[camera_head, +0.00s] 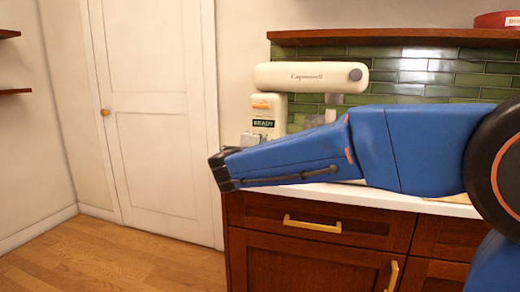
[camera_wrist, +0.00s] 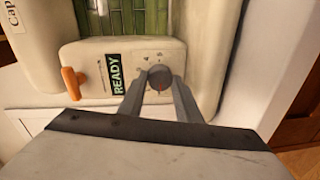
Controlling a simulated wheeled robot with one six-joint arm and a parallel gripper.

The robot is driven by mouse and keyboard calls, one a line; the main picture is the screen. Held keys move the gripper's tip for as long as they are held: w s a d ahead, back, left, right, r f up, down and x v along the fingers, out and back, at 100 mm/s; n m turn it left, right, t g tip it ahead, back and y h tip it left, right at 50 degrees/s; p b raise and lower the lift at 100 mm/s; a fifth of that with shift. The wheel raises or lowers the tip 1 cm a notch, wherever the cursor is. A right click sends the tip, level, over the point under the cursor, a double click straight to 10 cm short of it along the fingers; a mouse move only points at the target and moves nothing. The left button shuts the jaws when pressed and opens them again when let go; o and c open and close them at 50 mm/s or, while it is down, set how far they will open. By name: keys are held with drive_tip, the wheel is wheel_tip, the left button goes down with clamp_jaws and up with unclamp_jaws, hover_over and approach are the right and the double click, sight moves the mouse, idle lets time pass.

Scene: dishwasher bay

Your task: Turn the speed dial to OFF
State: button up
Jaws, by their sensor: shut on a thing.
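The cream stand mixer (camera_head: 310,77) stands on the counter. Its base front carries a READY label (camera_wrist: 115,75) and an orange lever (camera_wrist: 73,82). The speed dial (camera_wrist: 159,76) is a dark round knob with a red mark, which points toward my gripper in the wrist view. Small marks surround the dial; no OFF mark is legible. My gripper (camera_wrist: 160,92) is shut on the dial, one finger on each side. In the head view the dial cannot be made out near my gripper's fingers (camera_head: 250,140), and my blue arm covers part of the counter.
The white counter (camera_head: 440,206) runs above brown wooden drawers (camera_head: 310,222). Green tiles (camera_head: 420,75) line the wall under a wooden shelf (camera_head: 400,37) with a red container (camera_head: 497,19). A closed white door (camera_head: 150,120) and open wooden floor (camera_head: 90,255) are at left.

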drive_tip(key=o, duration=1.1)
drive_tip(key=shift+c, duration=0.2)
drive_tip(key=v, duration=1.7)
drive_tip(key=shift+s, duration=0.25)
drive_tip(key=shift+f, duration=0.15)
drive_tip(key=s+d+f+m+g, duration=0.2)
drive_tip(key=s+d+f+g, duration=0.15)
drive_tip(key=d, duration=0.55)
drive_tip(key=s+d+f+m+g+h, duration=0.1)
drive_tip(key=s+d+f+m+g, duration=0.1)
drive_tip(key=d+f, duration=0.45)
drive_tip(key=s+d+f+m+g, duration=0.1)
drive_tip(key=s+d+f+g, duration=0.2)
drive_tip(key=d, duration=0.7)
drive_tip(key=s+d+f+m+g+y, duration=0.1)
drive_tip(key=s+d+f+m+y, duration=0.1)
drive_tip(key=s+f, duration=0.4)
drive_tip(key=s+d+f+m+g+y, duration=0.1)
drive_tip(key=s+f+m+y, duration=0.3)
drive_tip(key=s, duration=0.8)
wheel_tip(320, 180, down, 3)
drive_tip(key=shift+d+r+m+g+y, duration=0.2)
drive_tip(key=shift+d+m+g+y, duration=0.15)
drive_tip(key=shift+d+m, duration=0.5)
